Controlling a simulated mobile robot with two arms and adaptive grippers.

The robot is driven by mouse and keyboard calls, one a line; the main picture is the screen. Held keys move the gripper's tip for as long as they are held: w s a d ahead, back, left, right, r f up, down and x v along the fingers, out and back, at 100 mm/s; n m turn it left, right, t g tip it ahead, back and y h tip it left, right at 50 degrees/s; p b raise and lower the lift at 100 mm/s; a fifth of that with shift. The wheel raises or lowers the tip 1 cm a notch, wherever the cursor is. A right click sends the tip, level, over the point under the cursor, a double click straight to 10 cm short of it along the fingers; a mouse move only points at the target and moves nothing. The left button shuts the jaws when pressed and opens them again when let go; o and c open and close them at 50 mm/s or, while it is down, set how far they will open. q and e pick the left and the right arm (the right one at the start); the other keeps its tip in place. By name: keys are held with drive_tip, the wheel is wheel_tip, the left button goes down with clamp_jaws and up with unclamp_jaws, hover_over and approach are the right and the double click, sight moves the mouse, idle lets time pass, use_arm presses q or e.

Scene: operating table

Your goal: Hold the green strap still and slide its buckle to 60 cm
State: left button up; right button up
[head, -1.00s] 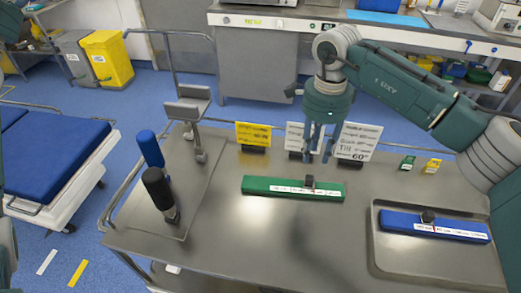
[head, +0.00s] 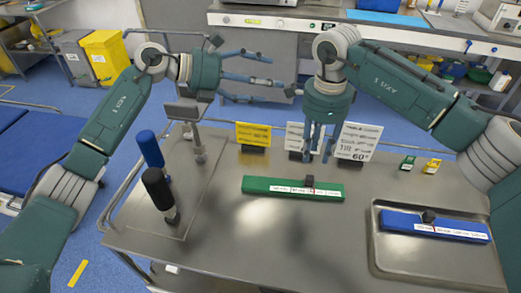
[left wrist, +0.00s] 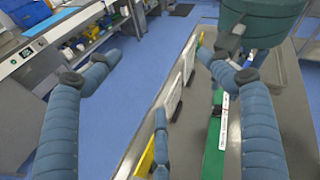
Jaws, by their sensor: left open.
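The green strap (head: 265,187) lies flat on the metal table. Its dark buckle (head: 309,181) sits right of the strap's middle, by a white scale label too small to read. The strap also shows in the left wrist view (left wrist: 213,158), partly hidden by a finger. My right gripper (head: 319,155) points down behind the strap, above the table, with its fingers apart and empty.
A yellow sign (head: 253,134) and two white ones stand behind the strap; the right white sign (head: 357,140) shows "60". A blue strap (head: 435,227) lies in a tray (head: 440,262) at right. Black (head: 158,188) and blue (head: 149,148) upright handles stand at left.

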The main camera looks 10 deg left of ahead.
use_arm(q)
drive_tip(key=s+d+f+m+g+y, duration=0.3)
drive_tip(key=s+d+f+m+g, duration=0.15)
drive_tip(key=f, duration=0.35)
drive_tip(key=m+g+y, duration=0.1)
drive_tip(key=m+y, duration=0.4)
drive_tip(key=y, duration=0.5)
hover_over(261, 179)
wheel_tip(261, 179, down, 8)
wheel_tip(261, 179, down, 10)
drive_tip(key=shift+r, duration=0.25)
drive_tip(key=shift+s, duration=0.1)
